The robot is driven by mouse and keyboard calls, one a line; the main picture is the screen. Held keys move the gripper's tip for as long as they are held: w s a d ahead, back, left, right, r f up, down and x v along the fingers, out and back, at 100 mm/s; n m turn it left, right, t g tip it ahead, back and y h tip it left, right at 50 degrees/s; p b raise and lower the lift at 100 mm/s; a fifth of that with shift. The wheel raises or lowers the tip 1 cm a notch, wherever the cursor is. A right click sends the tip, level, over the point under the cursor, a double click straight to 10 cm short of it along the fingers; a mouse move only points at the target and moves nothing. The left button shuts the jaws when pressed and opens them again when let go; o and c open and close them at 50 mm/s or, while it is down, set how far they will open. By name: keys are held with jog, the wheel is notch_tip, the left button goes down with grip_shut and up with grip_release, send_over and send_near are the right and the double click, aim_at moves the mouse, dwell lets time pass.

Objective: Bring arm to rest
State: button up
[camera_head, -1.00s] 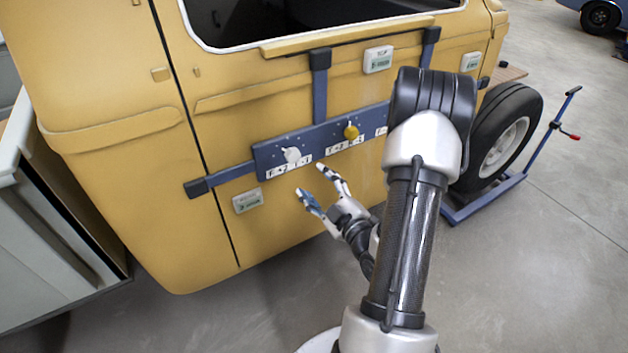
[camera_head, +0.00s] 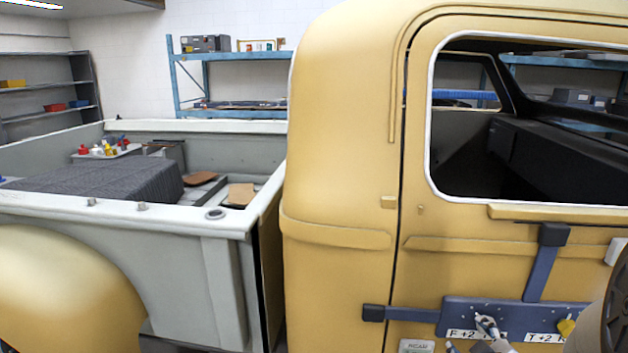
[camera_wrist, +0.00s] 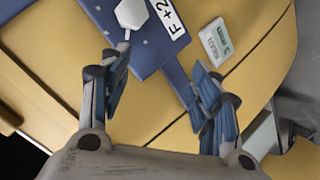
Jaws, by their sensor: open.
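My gripper (camera_wrist: 160,88) is open in the wrist view, with a blue-padded finger on each side and nothing between them. It faces a blue panel (camera_wrist: 150,58) on the yellow truck door. A white knob (camera_wrist: 131,14) on the panel stands beyond the left finger, apart from it as far as I can tell. My arm hides part of the panel's right end.
A yellow knob (camera_head: 567,327) sits on the panel's right part. The yellow truck cab (camera_head: 340,190) fills the middle and right. The grey truck bed (camera_head: 130,245) at the left holds a dark ribbed cover (camera_head: 105,181). Blue shelving (camera_head: 230,105) stands at the back wall.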

jog(key=s+a+r+m+g+y, duration=0.1)
jog(key=s+a+r+m+g, duration=0.2)
jog(key=s+a, duration=0.8)
jog(key=s+a+r+m+g+y, duration=0.2)
jog(key=s+a+r, duration=0.4)
jog(key=s+a, duration=0.5)
jog(key=shift+a+r+m+g, duration=0.3)
jog(key=shift+a+m+g, duration=0.25)
jog(key=shift+g, duration=0.55)
jog(key=shift+w, duration=0.1)
jog(key=shift+c, duration=0.3)
